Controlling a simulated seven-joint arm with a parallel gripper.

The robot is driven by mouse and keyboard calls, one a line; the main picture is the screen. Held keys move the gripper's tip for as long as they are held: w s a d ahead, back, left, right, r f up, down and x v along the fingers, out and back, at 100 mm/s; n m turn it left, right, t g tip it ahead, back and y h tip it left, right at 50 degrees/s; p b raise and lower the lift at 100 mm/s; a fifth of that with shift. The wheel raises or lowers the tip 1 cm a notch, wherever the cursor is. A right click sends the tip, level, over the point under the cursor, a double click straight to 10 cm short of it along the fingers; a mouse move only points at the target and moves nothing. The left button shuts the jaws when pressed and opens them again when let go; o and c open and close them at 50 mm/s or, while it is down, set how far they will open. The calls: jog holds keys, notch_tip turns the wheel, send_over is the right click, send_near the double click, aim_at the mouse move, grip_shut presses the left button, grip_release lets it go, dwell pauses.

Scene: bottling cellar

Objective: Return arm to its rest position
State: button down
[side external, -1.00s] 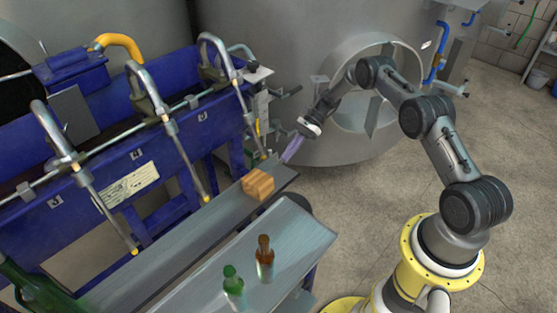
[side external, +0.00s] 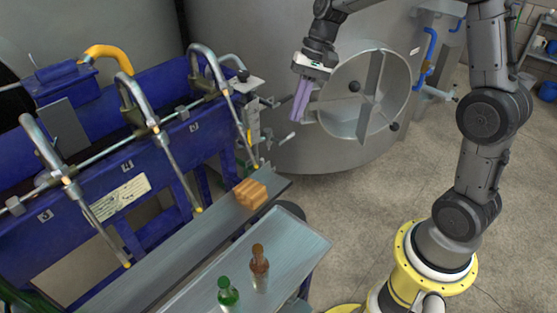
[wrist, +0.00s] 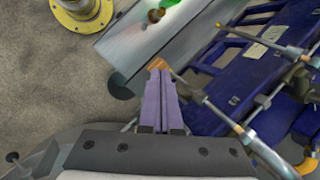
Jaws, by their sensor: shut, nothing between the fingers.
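My gripper (side external: 298,112) hangs in the air in front of the large steel tank, pointing down, with its purple fingers together and nothing between them. In the wrist view the two fingers of my gripper (wrist: 159,66) lie side by side, their tips overlapping the view of the wooden block. The arm rises high at the right from its yellow base. The wooden block (side external: 251,194) sits on the far end of the grey conveyor (side external: 190,235), well below and left of the gripper and apart from it.
A green bottle (side external: 228,295) and a brown bottle (side external: 259,270) stand upright on the metal table (side external: 290,240). The blue filling machine (side external: 120,170) with bent steel pipes stands at left. The steel tank (side external: 290,40) with its round open hatch (side external: 345,122) is behind the gripper. Open floor lies at right.

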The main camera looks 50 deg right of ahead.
jog(key=s+a+r+n+t+h, duration=0.1)
jog(key=s+n, duration=0.3)
jog(key=s, duration=0.7)
jog(key=s+a+r+n+t+h, duration=0.1)
jog(key=s+r+n+t+h, duration=0.2)
jog(key=s, duration=0.8)
jog(key=shift+s+r+n+t, duration=0.4)
jog(key=shift+n+t, duration=0.1)
jog(key=shift+n, duration=0.4)
